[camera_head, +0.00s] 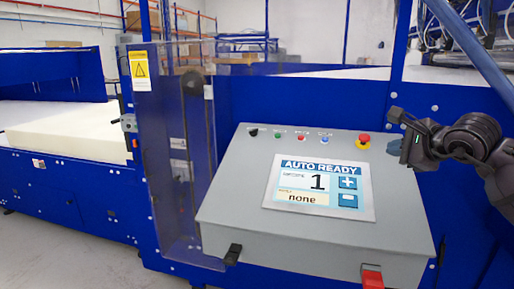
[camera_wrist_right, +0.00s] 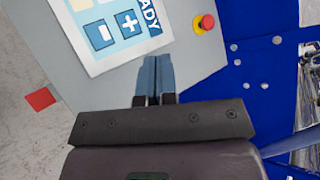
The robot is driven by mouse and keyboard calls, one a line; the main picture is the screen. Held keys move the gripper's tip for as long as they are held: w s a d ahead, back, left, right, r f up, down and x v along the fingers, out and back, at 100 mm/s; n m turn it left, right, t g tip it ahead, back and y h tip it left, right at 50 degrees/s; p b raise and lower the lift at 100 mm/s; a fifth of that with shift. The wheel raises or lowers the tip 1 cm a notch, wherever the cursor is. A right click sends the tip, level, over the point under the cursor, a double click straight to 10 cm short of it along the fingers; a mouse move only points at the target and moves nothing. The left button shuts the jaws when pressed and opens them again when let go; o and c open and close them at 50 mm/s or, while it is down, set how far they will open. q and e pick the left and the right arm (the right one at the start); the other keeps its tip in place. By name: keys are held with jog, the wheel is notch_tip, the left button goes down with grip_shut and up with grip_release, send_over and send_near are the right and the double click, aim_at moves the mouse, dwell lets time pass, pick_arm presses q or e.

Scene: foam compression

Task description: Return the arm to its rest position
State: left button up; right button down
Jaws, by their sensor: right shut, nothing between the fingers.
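My right gripper (camera_head: 397,146) is at the right of the head view, beside the upper right corner of the grey control panel (camera_head: 228,212). Its fingers are shut with nothing between them. In the right wrist view the closed fingertips (camera_wrist_right: 157,75) point toward the panel's screen, apart from any object as far as I can tell. The screen (camera_head: 318,188) reads "AUTO READY" with a large 1 and "none". My left gripper is not in view.
A red emergency button (camera_head: 364,141) on a yellow base sits close to my right gripper. Smaller buttons line the panel's top. Blue machine walls (camera_head: 290,100) stand behind. A pale foam slab (camera_head: 70,133) lies on the conveyor at left. A red block (camera_head: 372,278) is at the panel's front edge.

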jog(key=s+a+f+m+y, duration=0.55)
jog(key=f+m, duration=0.25)
jog(key=f, duration=0.2)
jog(key=s+a+f+m+y, duration=0.45)
jog(key=s+f+m, duration=0.2)
jog(key=f, duration=0.25)
jog(key=s+d+f+n+h, duration=0.2)
jog(key=s+f+n+h, duration=0.2)
jog(key=s+f+n, duration=0.3)
jog(key=s+d+f+n+h, duration=0.2)
jog(key=s+f+n+h, duration=0.3)
jog(key=f+n, duration=0.7)
jog(key=s+d+f+n+h, duration=0.2)
jog(key=s+f+n+h, duration=0.3)
jog(key=s+f+n, duration=0.4)
jog(key=f+n, duration=0.1)
jog(key=n, duration=0.6)
jog(key=shift+s+d+f+n+g, duration=0.15)
jog(key=shift+s+d+n+g, duration=0.05)
jog(key=shift+s+n+g, duration=0.15)
